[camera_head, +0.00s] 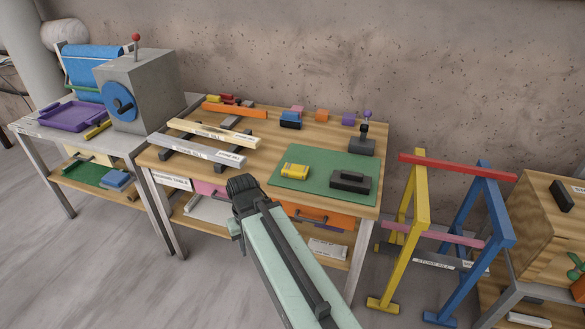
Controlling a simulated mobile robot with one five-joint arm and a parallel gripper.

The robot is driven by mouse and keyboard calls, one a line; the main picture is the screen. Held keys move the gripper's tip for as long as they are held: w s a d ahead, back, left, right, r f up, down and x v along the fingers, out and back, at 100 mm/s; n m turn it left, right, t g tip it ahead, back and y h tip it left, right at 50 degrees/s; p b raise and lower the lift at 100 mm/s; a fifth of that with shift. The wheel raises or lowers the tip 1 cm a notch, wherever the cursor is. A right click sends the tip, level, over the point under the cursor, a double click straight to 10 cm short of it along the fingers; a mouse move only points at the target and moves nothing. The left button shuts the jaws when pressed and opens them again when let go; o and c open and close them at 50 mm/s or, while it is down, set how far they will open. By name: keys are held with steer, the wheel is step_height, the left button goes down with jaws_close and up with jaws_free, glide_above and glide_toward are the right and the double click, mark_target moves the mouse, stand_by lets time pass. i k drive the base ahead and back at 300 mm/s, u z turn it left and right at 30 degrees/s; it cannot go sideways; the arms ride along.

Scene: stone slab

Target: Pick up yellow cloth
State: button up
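A small yellow item (295,171), perhaps the folded yellow cloth, lies on the green mat (318,188) at the front right of the wooden workbench. It has dark marks, and I cannot make out its material. My gripper (241,184) is the dark end of my pale green arm, in front of the bench's front edge. It is left of the yellow item and apart from it. Its fingers are too small and dark to tell open from shut, and I see nothing held.
A black tool (350,182) lies on the mat right of the yellow item. Long pale bars (215,134) lie at the bench's left. A black stand (362,145) is behind the mat. A yellow and blue trestle (450,228) stands right of the bench. Open floor (80,270) is at the left.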

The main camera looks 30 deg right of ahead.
mark_target(295, 171)
steer(key=u, duration=0.2)
steer(key=i, duration=1.1)
steer(key=u, duration=0.45)
steer(key=k, duration=0.85)
steer(key=u, duration=0.2)
steer(key=i, duration=1.3)
steer(key=z, duration=0.05)
